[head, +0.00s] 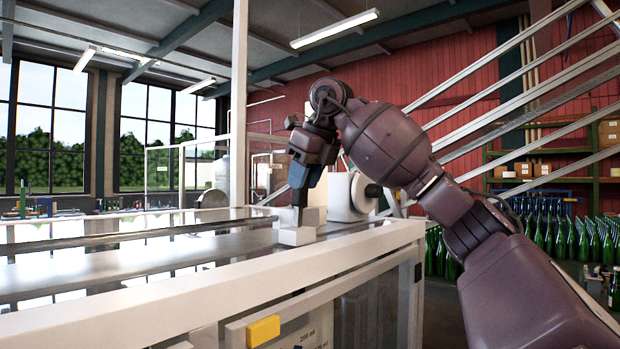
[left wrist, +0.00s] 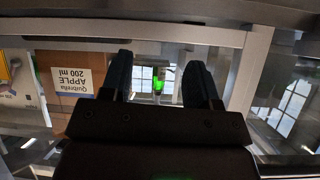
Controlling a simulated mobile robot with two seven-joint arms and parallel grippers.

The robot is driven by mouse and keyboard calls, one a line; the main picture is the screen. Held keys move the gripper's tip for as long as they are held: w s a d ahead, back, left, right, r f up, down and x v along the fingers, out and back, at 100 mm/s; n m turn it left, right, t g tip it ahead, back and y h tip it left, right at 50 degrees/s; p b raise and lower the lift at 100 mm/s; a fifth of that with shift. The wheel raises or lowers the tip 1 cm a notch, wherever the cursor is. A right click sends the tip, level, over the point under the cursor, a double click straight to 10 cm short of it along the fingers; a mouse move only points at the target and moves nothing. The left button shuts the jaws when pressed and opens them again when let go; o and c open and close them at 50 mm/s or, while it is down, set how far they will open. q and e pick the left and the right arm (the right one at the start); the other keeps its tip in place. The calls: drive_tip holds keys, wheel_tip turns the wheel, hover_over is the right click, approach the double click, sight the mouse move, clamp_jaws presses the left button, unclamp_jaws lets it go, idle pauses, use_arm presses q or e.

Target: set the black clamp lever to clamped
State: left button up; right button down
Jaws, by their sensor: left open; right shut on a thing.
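My right gripper (head: 298,208) points down over a small white block (head: 295,236) at the machine's near right corner. It is shut on a thin dark piece, which looks like the black clamp lever (head: 297,217). The fingers hide most of this lever, so I cannot tell which way it is set. My left gripper (left wrist: 158,88) shows only in the left wrist view. Its two dark fingers are apart with nothing held between them. A green light (left wrist: 159,80) shows beyond the gap.
The machine's white frame (head: 200,300) and shiny top (head: 120,265) fill the lower left. A white rounded unit (head: 349,197) stands just behind my right gripper. A carton labelled Apple 200 ml (left wrist: 78,85) appears in the left wrist view. Green bottles (head: 560,240) stand at the right.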

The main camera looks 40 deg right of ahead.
drive_tip(key=shift+w+r+g, duration=0.15)
drive_tip(key=shift+w+g, duration=0.35)
drive_tip(key=shift+g, duration=0.1)
idle(0.3)
drive_tip(key=c, duration=0.8)
unclamp_jaws()
drive_tip(key=shift+w, duration=0.1)
drive_tip(key=shift+c, duration=0.2)
drive_tip(key=v, duration=1)
drive_tip(key=shift+r, duration=0.35)
